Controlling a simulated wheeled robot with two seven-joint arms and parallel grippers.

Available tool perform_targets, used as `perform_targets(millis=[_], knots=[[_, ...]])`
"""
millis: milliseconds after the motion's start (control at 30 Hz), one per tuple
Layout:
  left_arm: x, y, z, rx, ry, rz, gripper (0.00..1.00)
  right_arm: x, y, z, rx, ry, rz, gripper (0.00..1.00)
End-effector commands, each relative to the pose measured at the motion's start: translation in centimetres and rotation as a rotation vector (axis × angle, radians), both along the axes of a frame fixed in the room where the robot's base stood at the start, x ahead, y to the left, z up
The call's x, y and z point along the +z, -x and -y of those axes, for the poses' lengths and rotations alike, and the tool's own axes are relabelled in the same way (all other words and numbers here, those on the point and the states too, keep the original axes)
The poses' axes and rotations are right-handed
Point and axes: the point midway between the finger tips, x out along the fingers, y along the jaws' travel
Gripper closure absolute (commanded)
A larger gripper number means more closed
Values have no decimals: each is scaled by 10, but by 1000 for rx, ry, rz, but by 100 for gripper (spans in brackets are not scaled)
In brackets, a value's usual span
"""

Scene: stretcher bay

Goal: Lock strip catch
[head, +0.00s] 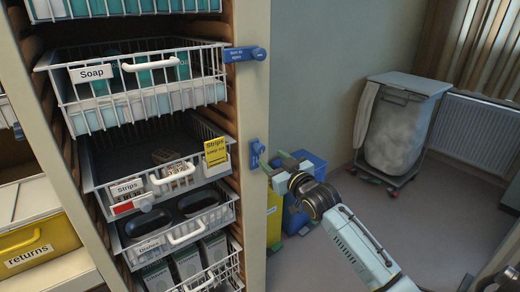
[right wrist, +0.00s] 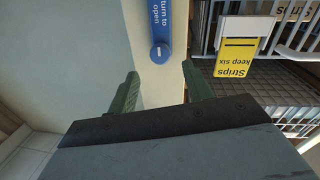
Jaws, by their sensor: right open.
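The Strips catch (head: 257,152) is a small blue lever on the cabinet's pale post, right of the Strips basket (head: 163,190). It stands upright in the head view. In the right wrist view, the catch (right wrist: 160,30) reads "Turn to open" and has a round pivot at its lower end. My right gripper (head: 279,163) is open and empty, just right of the catch. In the wrist view its green fingers (right wrist: 162,84) lie either side of the catch's line, short of the pivot and apart from it. My left gripper is not in view.
A Soap basket (head: 145,85) with a sideways blue catch (head: 245,54) is above. A basket with dark items (head: 180,222) is below. A yellow card (head: 215,151) hangs on the Strips basket. Blue bins (head: 304,190) stand behind my gripper. A laundry trolley (head: 398,128) stands farther back.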

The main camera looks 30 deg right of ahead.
Motion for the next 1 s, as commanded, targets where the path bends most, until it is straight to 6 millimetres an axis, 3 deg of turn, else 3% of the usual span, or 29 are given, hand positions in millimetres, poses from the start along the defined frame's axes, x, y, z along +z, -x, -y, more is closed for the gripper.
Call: perform_targets(millis=[200,433,900,1000], knots=[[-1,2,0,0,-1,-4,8,0,-42,2,-1,0,0,50],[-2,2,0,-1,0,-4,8,0,-71,3,0,0,0,50],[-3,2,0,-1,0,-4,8,-1,-82,3,1,1,-1,50],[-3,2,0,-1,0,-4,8,-1,-82,3,1,1,-1,60]])
